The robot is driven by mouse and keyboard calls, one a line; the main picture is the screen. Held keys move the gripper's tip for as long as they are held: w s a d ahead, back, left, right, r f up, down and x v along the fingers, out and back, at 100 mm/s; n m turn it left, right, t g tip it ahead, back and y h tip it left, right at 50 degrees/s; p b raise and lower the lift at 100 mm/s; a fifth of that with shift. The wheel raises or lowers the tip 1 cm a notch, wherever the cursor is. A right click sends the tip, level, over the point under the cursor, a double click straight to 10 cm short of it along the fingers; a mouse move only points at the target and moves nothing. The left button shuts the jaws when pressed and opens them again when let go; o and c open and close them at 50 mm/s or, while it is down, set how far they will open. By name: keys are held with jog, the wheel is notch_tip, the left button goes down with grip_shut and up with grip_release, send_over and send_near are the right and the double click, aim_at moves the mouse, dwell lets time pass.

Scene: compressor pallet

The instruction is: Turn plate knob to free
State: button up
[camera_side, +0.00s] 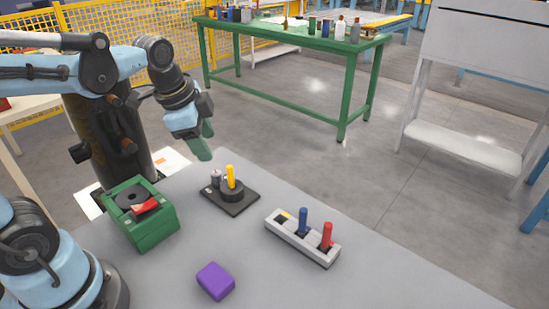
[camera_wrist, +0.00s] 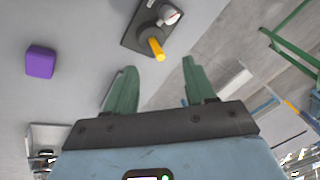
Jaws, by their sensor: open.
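A dark square plate (camera_side: 240,207) lies on the grey table. It carries a round black base with an upright yellow handle (camera_side: 230,176) and a small pale knob (camera_side: 215,177) behind it to the left. In the wrist view the plate (camera_wrist: 133,40) is at top centre; the knob (camera_wrist: 171,14) shows a pale face with a red mark, and the yellow handle (camera_wrist: 157,49) points toward me. My gripper (camera_side: 204,146) hangs above and behind the plate, apart from it. In the wrist view its two green fingers (camera_wrist: 159,68) are spread with nothing between them.
A green box (camera_side: 152,229) with a red piece on top stands left of the plate. A grey block (camera_side: 290,237) with blue and red pegs stands to the right. A purple block (camera_side: 215,281) lies in front. The table between them is clear.

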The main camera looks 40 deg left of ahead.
jog(key=s+d+n+t, duration=0.1)
jog(key=n, duration=0.2)
jog(key=s+d+f+n+t, duration=0.1)
jog(key=n, duration=0.2)
jog(key=s+n+t, duration=0.1)
jog(key=n, duration=0.2)
jog(key=shift+s+d+f, duration=0.2)
jog(key=shift+d+f, duration=0.2)
jog(key=m+g+y, duration=0.3)
jog(key=m+g, duration=0.3)
jog(key=m, duration=0.9)
send_near(217, 173)
notch_tip(217, 173, up, 3)
jog(key=d, duration=0.2)
jog(key=m, duration=0.1)
jog(key=w+m+g+y, duration=0.1)
jog(key=shift+d+m, duration=0.1)
jog(key=shift+m, duration=0.2)
jog(key=shift+f, duration=0.4)
jog(key=x, duration=1.1)
jog(key=shift+s+a+f, duration=0.1)
jog(key=shift+a+f, duration=0.05)
jog(key=shift+a, duration=0.1)
